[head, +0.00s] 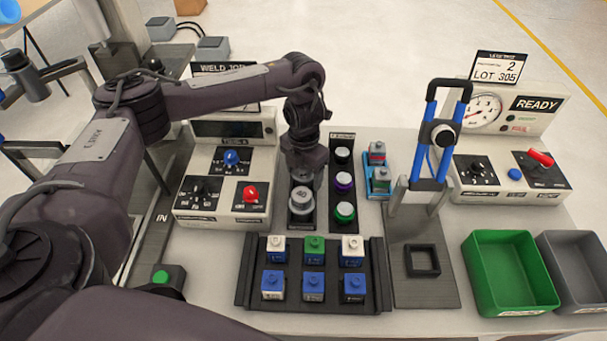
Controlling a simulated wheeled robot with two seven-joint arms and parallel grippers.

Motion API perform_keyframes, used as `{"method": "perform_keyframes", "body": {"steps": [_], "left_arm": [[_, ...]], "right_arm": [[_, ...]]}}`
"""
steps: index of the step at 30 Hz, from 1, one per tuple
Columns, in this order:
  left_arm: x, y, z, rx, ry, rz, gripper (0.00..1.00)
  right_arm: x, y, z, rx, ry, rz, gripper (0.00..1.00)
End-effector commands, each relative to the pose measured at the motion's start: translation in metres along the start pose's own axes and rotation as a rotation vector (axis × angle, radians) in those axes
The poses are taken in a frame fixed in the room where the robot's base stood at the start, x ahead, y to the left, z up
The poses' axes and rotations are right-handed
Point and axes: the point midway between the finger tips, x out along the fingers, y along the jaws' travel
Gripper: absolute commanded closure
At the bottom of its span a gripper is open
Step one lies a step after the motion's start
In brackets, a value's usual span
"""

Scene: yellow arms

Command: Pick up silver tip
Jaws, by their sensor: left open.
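A round silver piece (301,197), which looks like the silver tip, sits on a dark stand between the control box and a dark rack. My left gripper (304,172) points down just above and behind it. The jaws are open, and nothing shows held between them. The fingertips are partly hard to make out, and I cannot tell whether they touch the silver piece. My right gripper is not in view.
A tray (256,276) of blue, white and green blocks lies in front. A control box (186,205) is left; a blue-posted press (430,160) and green bin (527,310) are right.

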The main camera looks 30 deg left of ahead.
Motion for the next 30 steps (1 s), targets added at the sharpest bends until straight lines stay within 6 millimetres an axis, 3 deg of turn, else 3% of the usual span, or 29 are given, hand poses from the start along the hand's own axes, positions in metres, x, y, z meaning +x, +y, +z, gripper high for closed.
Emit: {"method": "perform_keyframes", "body": {"steps": [8, 20, 30], "left_arm": [[0.0039, 0.0001, 0.0004, 0.000, -0.001, 0.000, 0.32], [0.0039, 0.0002, 0.0002, 0.000, -0.001, 0.000, 0.82], [-0.0014, 0.0003, 0.0010, 0.000, -0.003, 0.000, 0.82]], "right_arm": [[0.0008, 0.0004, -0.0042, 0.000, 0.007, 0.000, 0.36], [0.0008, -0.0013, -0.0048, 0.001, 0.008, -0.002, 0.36], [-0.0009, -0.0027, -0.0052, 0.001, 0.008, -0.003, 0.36]]}}
